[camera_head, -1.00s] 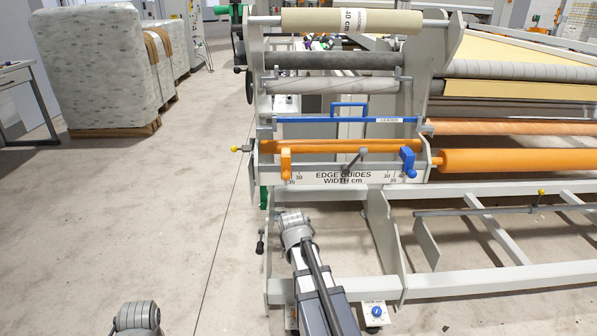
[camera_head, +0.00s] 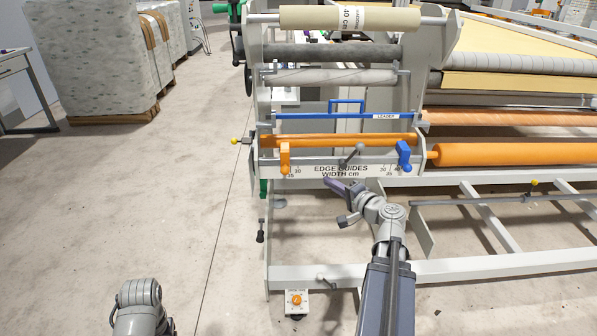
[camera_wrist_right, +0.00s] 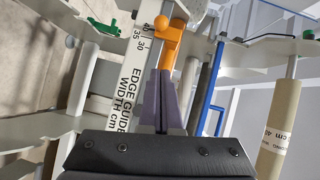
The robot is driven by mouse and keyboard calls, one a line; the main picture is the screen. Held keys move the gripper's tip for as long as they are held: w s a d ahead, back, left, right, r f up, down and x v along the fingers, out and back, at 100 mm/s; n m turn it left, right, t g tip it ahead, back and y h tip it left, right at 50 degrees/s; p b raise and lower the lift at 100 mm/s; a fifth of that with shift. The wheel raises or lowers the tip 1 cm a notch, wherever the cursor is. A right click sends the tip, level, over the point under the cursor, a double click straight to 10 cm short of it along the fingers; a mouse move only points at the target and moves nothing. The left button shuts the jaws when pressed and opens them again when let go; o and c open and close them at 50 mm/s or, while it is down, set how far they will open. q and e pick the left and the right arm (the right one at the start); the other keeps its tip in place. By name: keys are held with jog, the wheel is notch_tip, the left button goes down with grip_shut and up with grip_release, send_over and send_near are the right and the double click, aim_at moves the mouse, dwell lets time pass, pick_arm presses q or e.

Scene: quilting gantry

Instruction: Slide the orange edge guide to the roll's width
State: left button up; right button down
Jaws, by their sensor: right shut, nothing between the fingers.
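The orange edge guide (camera_head: 285,158) sits at the left part of the rail, above the white width scale (camera_head: 340,172). In the right wrist view the orange guide (camera_wrist_right: 172,42) and its round knob stand beside the 30, 35 and 40 marks; its exact reading is unclear. My right gripper (camera_head: 329,183) is below and right of the guide in the head view. In the wrist view its purple fingers (camera_wrist_right: 165,72) are shut and empty, tips close to the guide's lower end; contact is unclear. The cream roll (camera_head: 302,17), labelled 40 cm, lies on top.
The blue edge guide (camera_head: 403,154) sits at the right end of the rail. The blue leader bar (camera_head: 340,116) crosses above the orange bar (camera_head: 345,140). Open floor lies left of the frame.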

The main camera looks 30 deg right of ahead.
jog(key=b, duration=0.2)
send_near(289, 170)
jog(key=w+d, duration=0.4)
jog(key=w, duration=0.1)
jog(key=shift+w+a+f, duration=0.25)
jog(key=shift+w+a, duration=0.25)
jog(key=shift+a, duration=0.25)
jog(key=shift+w+a+f, duration=0.3)
jog(key=shift+w+a, duration=0.2)
jog(key=shift+a, duration=0.25)
jog(key=shift+w+a, duration=0.45)
jog(key=shift+a, duration=0.1)
jog(key=shift+s, duration=0.1)
